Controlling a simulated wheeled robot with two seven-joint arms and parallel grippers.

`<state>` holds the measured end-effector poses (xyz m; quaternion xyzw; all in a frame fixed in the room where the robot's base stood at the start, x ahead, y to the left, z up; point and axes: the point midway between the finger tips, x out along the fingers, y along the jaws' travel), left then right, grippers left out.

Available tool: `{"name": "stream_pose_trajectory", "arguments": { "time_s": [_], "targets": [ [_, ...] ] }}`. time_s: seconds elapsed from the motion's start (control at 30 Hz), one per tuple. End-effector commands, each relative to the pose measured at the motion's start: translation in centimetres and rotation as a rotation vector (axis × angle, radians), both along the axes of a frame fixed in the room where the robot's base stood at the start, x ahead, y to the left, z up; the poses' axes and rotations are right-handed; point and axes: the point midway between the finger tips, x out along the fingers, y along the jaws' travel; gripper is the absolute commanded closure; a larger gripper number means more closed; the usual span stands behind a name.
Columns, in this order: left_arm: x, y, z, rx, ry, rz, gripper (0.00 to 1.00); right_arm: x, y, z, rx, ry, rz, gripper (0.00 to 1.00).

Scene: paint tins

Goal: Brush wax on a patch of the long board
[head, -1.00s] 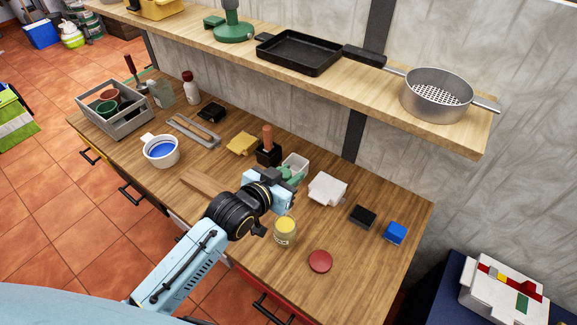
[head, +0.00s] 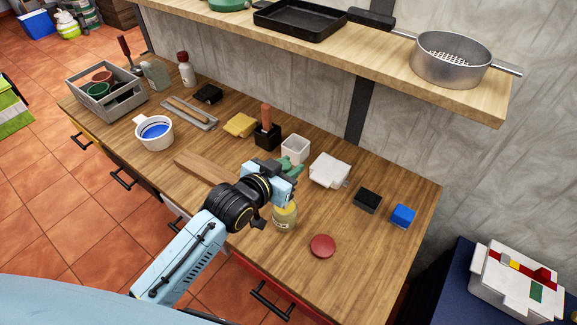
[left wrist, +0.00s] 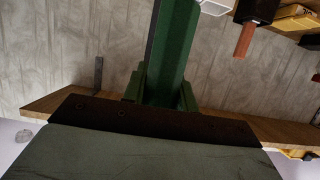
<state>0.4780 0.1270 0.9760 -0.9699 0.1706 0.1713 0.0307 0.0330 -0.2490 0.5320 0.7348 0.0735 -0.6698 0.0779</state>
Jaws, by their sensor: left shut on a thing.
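My left gripper (head: 288,178) is shut on a green tool, which I take to be the brush (head: 291,164). In the left wrist view the brush's green handle (left wrist: 173,50) juts out from the jaws; its bristle end cannot be made out. The gripper is over the back side of a glass jar of yellow wax (head: 285,218) and hides part of its rim. Whether the brush touches the wax cannot be told. The long board (head: 203,167) lies flat to the left, partly behind my arm. My right gripper is not in view.
A red lid (head: 322,245) lies right of the jar. Behind stand a white cup (head: 296,148) and a black block with a wooden handle (head: 267,135). A white cloth (head: 330,170), black box (head: 368,200) and blue block (head: 402,216) are to the right. A shelf (head: 480,95) hangs above.

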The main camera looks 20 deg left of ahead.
Motion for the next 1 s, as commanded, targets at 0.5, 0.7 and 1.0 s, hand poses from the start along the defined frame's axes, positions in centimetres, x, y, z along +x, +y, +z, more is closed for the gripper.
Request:
{"name": "stream_pose_trajectory", "arguments": {
  "time_s": [0.5, 0.7, 1.0],
  "targets": [
    [0.01, 0.00, 0.09, 0.000, -0.001, 0.000, 0.95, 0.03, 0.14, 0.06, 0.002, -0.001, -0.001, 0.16],
    [0.01, 0.00, -0.08, 0.000, -0.001, 0.000, 0.95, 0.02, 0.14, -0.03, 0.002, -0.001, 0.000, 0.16],
    [0.00, 0.00, -0.46, 0.000, 0.000, 0.000, 0.95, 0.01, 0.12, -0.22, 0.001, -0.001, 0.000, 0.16]
  ]
}}
